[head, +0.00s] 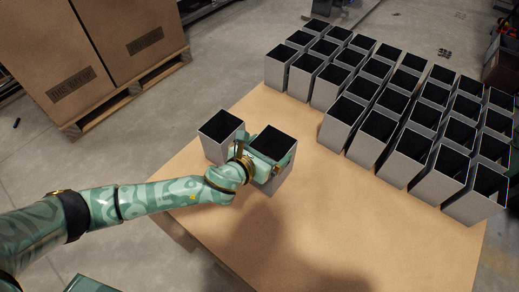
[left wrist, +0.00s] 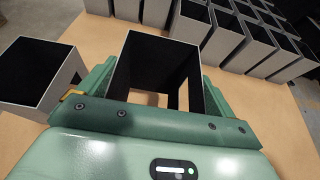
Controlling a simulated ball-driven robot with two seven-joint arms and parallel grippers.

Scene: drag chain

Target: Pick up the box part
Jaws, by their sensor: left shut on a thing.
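The box part is a grey, open-topped square box with a dark inside (head: 280,184). It stands upright at the near left of the table. My left gripper (head: 268,163) is shut on this box, with one finger on each side near its top. In the left wrist view the box (left wrist: 155,50) sits between the two green fingers (left wrist: 160,95). I cannot tell whether its base touches the table. A second grey box (head: 218,138) stands just left of it, outside the fingers, and also shows in the left wrist view (left wrist: 30,85). My right gripper is not in view.
Several like boxes (head: 375,125) stand in close rows on the right and far part of the wooden table (head: 330,235). The table's near middle is bare. Large cardboard boxes (head: 125,40) on a pallet (head: 125,97) stand on the floor at the upper left.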

